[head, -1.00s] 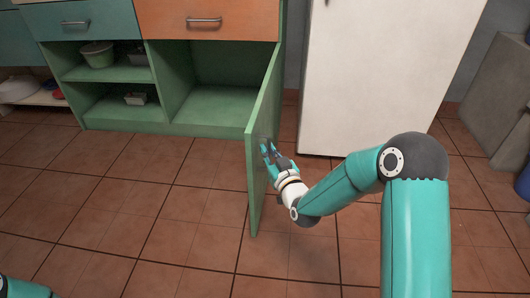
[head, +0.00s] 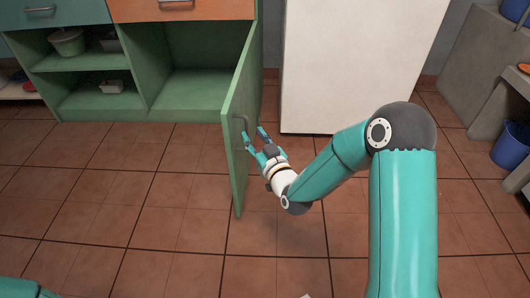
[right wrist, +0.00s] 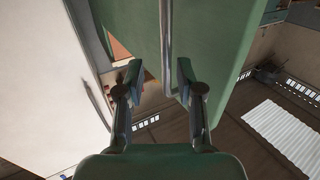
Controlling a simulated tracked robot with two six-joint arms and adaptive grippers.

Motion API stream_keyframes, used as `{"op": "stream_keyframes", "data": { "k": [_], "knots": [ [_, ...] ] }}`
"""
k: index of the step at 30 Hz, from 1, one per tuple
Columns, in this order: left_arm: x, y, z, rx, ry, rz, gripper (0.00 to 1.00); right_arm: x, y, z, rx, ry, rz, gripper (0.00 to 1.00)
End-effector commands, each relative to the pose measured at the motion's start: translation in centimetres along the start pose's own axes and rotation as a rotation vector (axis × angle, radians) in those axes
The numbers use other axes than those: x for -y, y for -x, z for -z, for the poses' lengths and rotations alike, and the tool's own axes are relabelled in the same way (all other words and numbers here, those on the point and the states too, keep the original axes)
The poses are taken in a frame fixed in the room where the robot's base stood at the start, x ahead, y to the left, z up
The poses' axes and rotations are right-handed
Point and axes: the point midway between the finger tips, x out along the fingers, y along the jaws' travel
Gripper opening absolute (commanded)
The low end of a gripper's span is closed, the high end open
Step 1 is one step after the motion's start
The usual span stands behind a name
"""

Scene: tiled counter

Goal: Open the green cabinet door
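The green cabinet door (head: 240,110) stands swung wide out from the cabinet (head: 194,92), seen nearly edge-on, and the shelves inside show. Its grey bar handle (head: 241,123) is on the face toward my right arm. My right gripper (head: 253,133) is open and empty beside that face, with its fingers pointing at the handle. In the right wrist view the handle (right wrist: 165,45) runs upright ahead of the gap between the spread fingers (right wrist: 160,74); the green door (right wrist: 215,45) fills the view behind it. My left gripper is out of view.
A white fridge-like block (head: 355,65) stands right of the door. Open shelves with a green tub (head: 68,43) and a small tray (head: 112,87) are at the left. A blue bucket (head: 510,145) stands at the right edge. The tiled floor (head: 130,200) in front is clear.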

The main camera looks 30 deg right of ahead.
Motion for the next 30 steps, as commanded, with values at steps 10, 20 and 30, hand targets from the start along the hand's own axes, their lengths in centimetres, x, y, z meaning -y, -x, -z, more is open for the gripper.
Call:
{"op": "stream_keyframes", "data": {
  "k": [10, 20, 30],
  "knots": [
    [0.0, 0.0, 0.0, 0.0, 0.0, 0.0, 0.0, 0.0, 6.7, -0.2, 0.003, 0.0, 0.0, 0.37],
    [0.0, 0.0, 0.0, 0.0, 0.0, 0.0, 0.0, 0.0, 8.5, -0.1, -0.001, 0.001, 0.001, 0.37],
    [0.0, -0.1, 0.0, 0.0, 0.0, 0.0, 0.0, 0.0, 8.4, -0.1, 0.0, 0.001, 0.0, 0.37]
  ]
}}
